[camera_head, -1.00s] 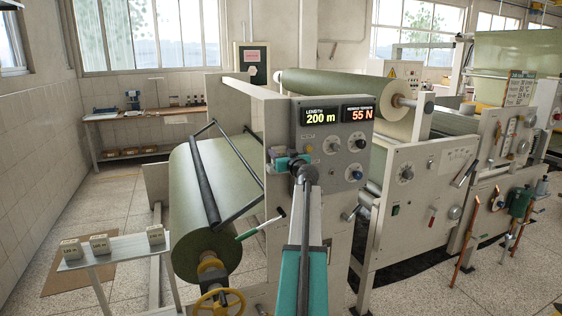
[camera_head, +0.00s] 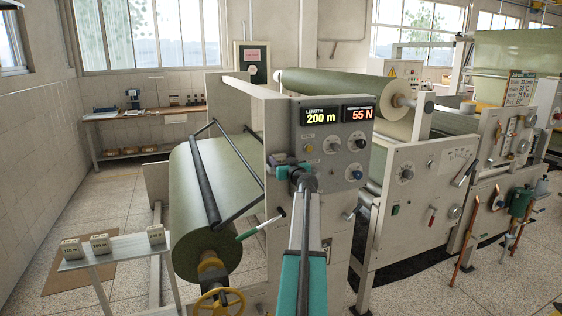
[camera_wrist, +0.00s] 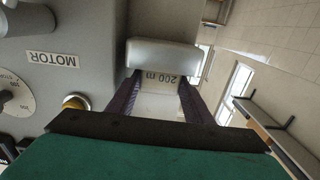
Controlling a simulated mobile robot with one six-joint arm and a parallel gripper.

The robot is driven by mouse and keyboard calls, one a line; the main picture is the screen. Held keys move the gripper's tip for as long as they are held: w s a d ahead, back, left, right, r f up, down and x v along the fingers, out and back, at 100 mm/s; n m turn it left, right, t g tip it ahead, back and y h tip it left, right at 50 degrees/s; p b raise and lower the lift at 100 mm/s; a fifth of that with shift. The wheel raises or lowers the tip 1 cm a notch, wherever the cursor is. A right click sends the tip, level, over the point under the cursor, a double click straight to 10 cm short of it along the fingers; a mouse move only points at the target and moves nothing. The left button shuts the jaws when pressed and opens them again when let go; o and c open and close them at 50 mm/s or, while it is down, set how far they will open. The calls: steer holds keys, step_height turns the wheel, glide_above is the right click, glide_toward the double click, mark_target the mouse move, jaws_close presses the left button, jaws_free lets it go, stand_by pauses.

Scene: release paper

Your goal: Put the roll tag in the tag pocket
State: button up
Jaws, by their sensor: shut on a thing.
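In the wrist view, my gripper (camera_wrist: 160,82) has its two dark fingers on either side of a pale roll tag (camera_wrist: 174,78) printed "200 m", seen upside down. It is shut on the tag. A light grey rounded housing (camera_wrist: 165,53) lies just beyond the tag, at the fingertips; whether the tag touches it I cannot tell. In the head view, my gripper (camera_head: 284,173) is beside the left edge of the control panel, largely hidden by my wrist. I cannot make out the tag there. I cannot identify the tag pocket in either view.
The control panel (camera_head: 333,138) shows 200 m and 55 N. A large green roll (camera_head: 190,185) lies left of my arm, with a yellow handwheel (camera_head: 220,301) below. A small shelf (camera_head: 118,252) with several pale blocks stands at left. A workbench (camera_head: 150,113) is at the back wall.

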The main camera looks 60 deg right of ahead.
steer(key=o, duration=1)
steer(key=shift+f, duration=0.1)
steer(key=shift+o, duration=0.2)
steer(key=shift+s, duration=0.1)
steer(key=b+v, duration=0.1)
steer(key=v, duration=1.1)
steer(key=shift+b, duration=0.35)
